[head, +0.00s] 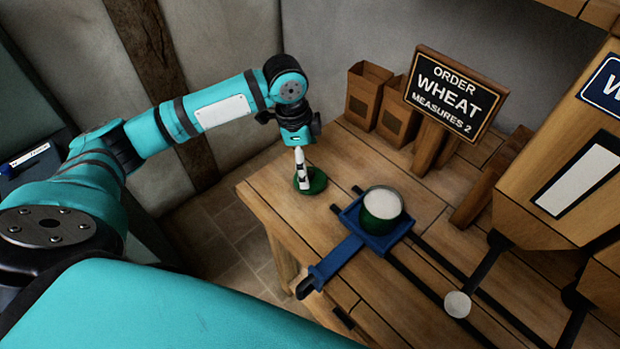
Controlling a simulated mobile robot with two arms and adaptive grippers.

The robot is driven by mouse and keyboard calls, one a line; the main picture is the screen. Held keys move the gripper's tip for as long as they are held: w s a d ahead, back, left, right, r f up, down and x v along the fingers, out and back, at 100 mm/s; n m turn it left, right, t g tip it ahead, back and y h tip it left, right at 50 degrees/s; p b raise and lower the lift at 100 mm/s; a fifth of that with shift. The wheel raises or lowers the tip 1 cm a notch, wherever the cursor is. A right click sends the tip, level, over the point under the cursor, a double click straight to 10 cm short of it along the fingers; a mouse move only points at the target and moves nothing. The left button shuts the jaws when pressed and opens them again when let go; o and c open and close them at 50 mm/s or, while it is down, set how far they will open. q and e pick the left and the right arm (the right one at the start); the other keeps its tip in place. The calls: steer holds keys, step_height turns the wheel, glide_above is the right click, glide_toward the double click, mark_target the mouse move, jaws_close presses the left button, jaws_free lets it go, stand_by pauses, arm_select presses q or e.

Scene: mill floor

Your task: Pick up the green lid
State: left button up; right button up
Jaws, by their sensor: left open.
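The green lid (318,181) is a dark green disc lying on the wooden table near its left corner. My left gripper (303,185) points down at the lid from above, with its fingertips in front of the lid's middle in the head view. Its fingers are open; they hide part of the lid, and I cannot tell whether they touch it. My right gripper is not in view.
A green container (382,204) with a white top surface sits on a blue holder (337,262) with a handle, to the right. Dark rails (440,253) cross the wooden table (270,192). Paper bags (366,93) and the order sign (455,92) stand behind.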

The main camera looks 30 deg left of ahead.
mark_target(309, 172)
arm_select(q)
steer(key=f, duration=0.2)
steer(key=d+f+p, duration=0.1)
steer(key=shift+s+f, duration=0.1)
steer(key=shift+f, duration=0.85)
steer(key=c, duration=1.1)
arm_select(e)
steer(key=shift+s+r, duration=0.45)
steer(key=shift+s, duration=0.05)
arm_select(q)
steer(key=shift+r, duration=0.1)
steer(key=shift+c, duration=0.2)
